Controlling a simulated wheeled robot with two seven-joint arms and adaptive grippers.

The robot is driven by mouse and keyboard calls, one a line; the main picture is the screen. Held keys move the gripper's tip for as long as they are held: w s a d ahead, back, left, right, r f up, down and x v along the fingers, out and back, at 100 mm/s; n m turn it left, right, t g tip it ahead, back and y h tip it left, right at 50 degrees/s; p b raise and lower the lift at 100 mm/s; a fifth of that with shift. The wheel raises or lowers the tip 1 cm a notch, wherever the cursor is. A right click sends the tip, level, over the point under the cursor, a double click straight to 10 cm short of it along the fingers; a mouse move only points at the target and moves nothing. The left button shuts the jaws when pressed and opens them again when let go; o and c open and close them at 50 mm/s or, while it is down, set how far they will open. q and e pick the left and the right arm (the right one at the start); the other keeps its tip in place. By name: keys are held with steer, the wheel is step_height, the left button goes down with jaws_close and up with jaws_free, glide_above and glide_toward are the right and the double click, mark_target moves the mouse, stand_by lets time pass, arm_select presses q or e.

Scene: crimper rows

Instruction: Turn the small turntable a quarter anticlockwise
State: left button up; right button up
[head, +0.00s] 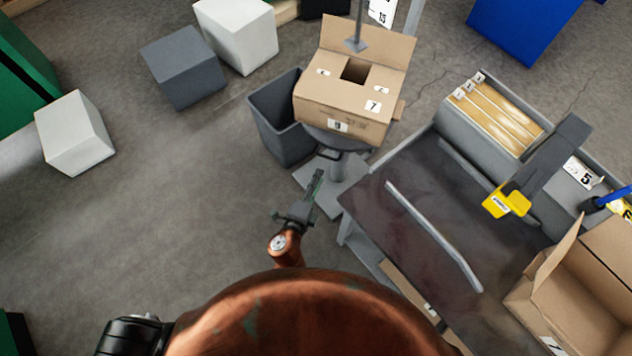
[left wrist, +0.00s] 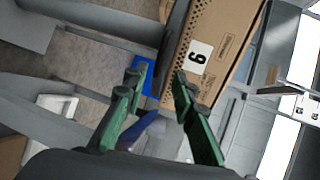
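The small turntable (head: 322,137) is a round grey disc on a pedestal, mostly hidden under a cardboard box (head: 340,108). The box has a dark square opening on top, a raised back flap and white labels, among them 9 and 7. In the left wrist view the box (left wrist: 222,45) shows its 9 label, beyond the right finger. My left gripper (head: 316,185) is just below the turntable in the head view, apart from the box as far as I can tell. Its green fingers (left wrist: 160,85) are spread with nothing between them. My right gripper is not in view.
A dark grey bin (head: 279,120) stands left of the turntable. A workbench (head: 400,215) with a metal bar (head: 435,237), a file holder (head: 495,115) and an open carton (head: 580,290) is at the right. A grey rod (head: 357,35) hangs over the box.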

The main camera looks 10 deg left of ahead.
arm_select(q)
steer(key=shift+s+a+r, duration=0.15)
steer(key=shift+s, duration=0.45)
